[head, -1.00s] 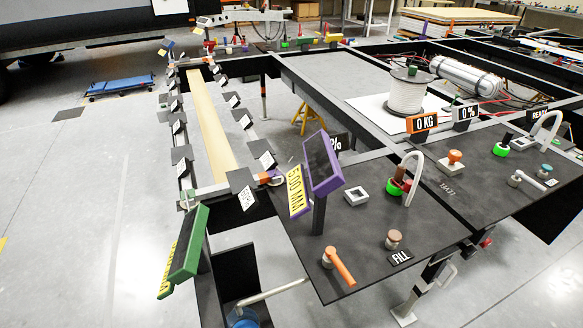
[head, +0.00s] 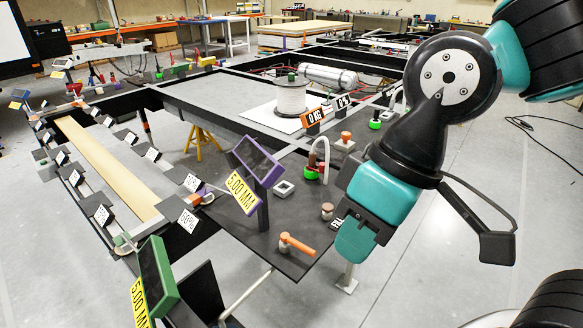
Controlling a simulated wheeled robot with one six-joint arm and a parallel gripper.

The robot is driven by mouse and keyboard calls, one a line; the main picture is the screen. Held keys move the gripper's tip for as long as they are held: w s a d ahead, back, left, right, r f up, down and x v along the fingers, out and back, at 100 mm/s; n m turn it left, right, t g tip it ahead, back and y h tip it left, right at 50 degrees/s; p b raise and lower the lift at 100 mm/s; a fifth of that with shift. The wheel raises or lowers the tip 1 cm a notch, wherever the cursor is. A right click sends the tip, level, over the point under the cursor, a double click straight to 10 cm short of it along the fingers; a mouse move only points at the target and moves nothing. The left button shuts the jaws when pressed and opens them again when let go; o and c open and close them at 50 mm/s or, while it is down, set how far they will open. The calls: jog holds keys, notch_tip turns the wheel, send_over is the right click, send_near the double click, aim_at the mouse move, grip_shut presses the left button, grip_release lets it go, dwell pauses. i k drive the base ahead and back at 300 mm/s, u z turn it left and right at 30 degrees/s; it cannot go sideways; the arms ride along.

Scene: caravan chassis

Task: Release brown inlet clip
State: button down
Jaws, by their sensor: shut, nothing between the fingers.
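A brown-capped knob (head: 327,211) stands on the dark panel (head: 285,215), near a FILL label that my arm partly covers. Behind it, a white curved pipe (head: 325,150) has a red-brown piece (head: 311,163) at its foot above a green ring (head: 310,175). I cannot tell which brown part is the inlet clip. My gripper (head: 356,242) is shut and empty. In the picture it lies just right of and below the brown knob, over the panel's right edge, with no visible contact.
An orange lever (head: 296,245) sits at the panel's front. A purple-framed display (head: 257,160) and a green-framed display (head: 156,275) stand on the left. The floor right of the panel is open.

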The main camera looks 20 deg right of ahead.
aim_at(322, 166)
jog(key=i, duration=1)
